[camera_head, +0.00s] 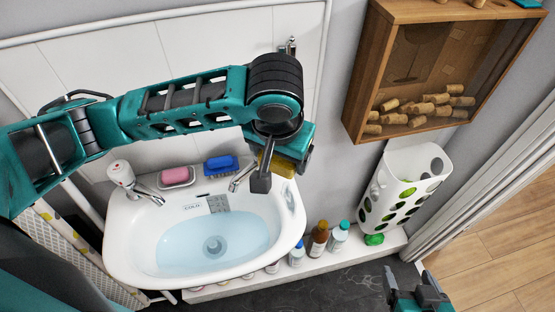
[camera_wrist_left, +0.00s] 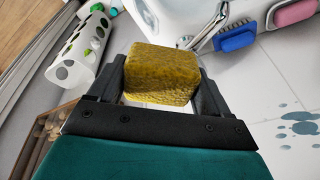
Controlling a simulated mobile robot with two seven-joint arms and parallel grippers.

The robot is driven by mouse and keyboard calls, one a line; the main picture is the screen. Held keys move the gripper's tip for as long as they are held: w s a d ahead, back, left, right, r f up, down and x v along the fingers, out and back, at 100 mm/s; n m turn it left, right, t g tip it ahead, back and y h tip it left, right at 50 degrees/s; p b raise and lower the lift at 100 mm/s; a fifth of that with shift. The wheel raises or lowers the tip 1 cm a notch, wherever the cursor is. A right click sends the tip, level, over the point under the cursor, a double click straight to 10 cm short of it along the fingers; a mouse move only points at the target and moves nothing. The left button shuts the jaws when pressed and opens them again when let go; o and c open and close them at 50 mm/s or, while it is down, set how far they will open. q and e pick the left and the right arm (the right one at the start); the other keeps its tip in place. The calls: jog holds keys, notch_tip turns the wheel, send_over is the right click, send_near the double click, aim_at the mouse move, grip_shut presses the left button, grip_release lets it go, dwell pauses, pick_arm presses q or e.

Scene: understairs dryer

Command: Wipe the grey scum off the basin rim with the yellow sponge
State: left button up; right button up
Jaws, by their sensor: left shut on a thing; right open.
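The white basin (camera_head: 286,240) stands against the wall with pale blue water in it. My left gripper (camera_head: 268,178) is above its back right corner, shut on the yellow sponge (camera_head: 284,166). The sponge also shows between the fingers in the left wrist view (camera_wrist_left: 161,75), with the basin (camera_wrist_left: 180,18) beyond it. A small greyish mark (camera_head: 291,199) shows at the basin's right end; I cannot tell whether it is the scum. My arm hides part of the back. My right gripper (camera_head: 418,287) is open and empty at the lower right, away from the basin.
Two taps, a pink soap (camera_head: 176,175) and a blue brush (camera_head: 221,165) are along the basin's back. Several bottles (camera_head: 318,238) stand on a ledge at right. A white holed holder (camera_head: 405,185) and a wooden cork box (camera_head: 365,75) hang on the wall.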

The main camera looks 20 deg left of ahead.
aim_at(282, 176)
pick_arm(q)
jog(key=shift+s+d+f+g, duration=0.4)
jog(key=shift+s+d, duration=0.15)
jog(key=shift+d, duration=0.05)
jog(key=shift+s+f+g+h, duration=0.15)
jog(key=shift+f+g+h, duration=0.15)
jog(key=shift+f+h, duration=0.1)
jog(key=shift+f, duration=2.2)
pick_arm(e)
jog(key=shift+a, duration=0.25)
